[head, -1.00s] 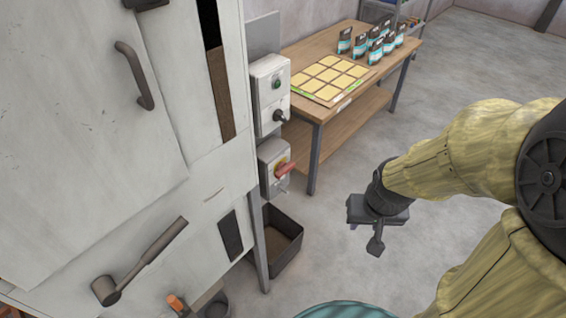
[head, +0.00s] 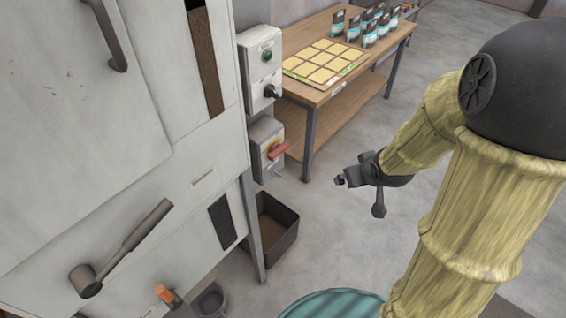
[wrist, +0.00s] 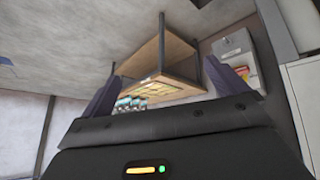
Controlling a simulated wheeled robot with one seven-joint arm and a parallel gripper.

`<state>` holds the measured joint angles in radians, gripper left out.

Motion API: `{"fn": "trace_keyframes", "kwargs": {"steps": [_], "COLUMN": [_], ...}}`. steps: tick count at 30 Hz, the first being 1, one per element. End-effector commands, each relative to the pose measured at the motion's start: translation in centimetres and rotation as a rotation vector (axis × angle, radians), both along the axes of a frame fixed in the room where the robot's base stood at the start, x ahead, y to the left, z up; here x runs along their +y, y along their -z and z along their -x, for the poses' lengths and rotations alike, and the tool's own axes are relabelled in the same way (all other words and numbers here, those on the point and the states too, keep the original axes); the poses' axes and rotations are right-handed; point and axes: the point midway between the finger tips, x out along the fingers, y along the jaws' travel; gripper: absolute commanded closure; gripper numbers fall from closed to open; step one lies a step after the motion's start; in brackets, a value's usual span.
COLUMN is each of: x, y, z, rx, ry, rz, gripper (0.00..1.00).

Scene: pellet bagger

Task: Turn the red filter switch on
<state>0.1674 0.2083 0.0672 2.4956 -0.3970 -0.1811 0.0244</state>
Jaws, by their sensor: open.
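The red filter switch (head: 278,151) is a red handle on a yellow plate, on the front of the lower grey box (head: 262,137) beside the white machine. It also shows, small and tilted, in the wrist view (wrist: 241,72). My gripper (head: 341,182) is in the air to the right of the switch and apart from it, pointing left toward the boxes. In the wrist view my gripper (wrist: 178,95) has its two fingers spread wide with nothing between them. The exact position of the switch is too small to read.
The upper grey box (head: 262,70) carries a green button and a black knob. A wooden table (head: 325,100) with a yellow card sheet and several pouches stands behind. A dark bin (head: 285,240) sits below the boxes. The white machine (head: 90,170) fills the left. Floor between gripper and table is clear.

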Motion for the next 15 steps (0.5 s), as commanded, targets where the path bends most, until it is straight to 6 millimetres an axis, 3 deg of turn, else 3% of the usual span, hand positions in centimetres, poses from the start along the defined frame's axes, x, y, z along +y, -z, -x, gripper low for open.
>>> {"fn": "trace_keyframes", "kwargs": {"steps": [1, 6, 10, 15], "x": [-0.1, 1.4, 3.1, 5.1], "y": [2.6, 6.0, 8.2, 10.2], "z": [-1.5, -5.5, -7.0, -7.0], "rx": [-0.053, -0.250, -0.396, -0.583], "ry": [-0.046, -0.237, -0.379, -0.545], "rz": [-0.009, -0.087, -0.198, -0.404], "gripper": [0.02, 0.02, 0.02, 0.02]}}
